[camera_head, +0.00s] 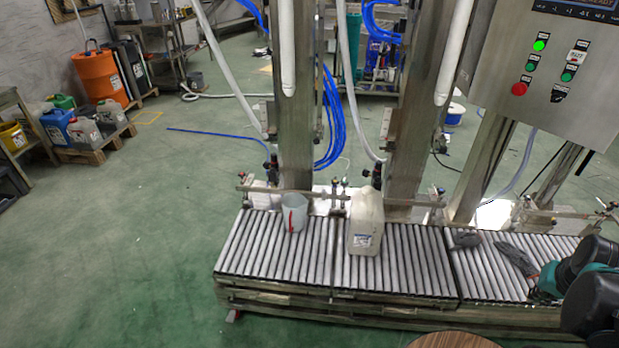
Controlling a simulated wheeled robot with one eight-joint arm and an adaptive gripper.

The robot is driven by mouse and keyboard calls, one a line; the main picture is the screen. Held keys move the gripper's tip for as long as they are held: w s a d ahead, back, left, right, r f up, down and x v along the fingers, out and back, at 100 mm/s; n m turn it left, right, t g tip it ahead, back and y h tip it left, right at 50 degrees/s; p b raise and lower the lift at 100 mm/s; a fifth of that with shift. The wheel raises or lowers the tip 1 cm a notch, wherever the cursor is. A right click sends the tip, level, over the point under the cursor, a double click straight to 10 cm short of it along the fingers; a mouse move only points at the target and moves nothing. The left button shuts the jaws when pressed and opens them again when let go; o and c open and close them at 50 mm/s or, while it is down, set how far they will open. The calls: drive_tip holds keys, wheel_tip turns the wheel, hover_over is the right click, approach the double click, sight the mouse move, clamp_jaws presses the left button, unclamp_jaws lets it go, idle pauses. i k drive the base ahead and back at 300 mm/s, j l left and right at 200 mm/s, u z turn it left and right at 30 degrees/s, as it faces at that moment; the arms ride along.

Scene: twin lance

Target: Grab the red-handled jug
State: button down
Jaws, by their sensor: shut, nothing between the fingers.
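A pale, translucent jug (299,205) with a red handle stands upright on the roller conveyor (262,262), near its left end. The red strip of the handle shows on the side facing me. My gripper (504,248), dark grey and small in this view, is over the right section of the conveyor. It appears shut and empty, well to the right of the jug and apart from it. My arm comes in from the lower right.
A whitish canister (366,224) stands on the rollers between the jug and my gripper. A small dark grey object (465,239) lies on the rollers nearer my gripper. Steel posts (294,120) and nozzles rise behind. Open green floor (130,230) lies to the left.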

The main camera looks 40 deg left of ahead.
sight(295, 206)
drive_tip(key=u, duration=1.2)
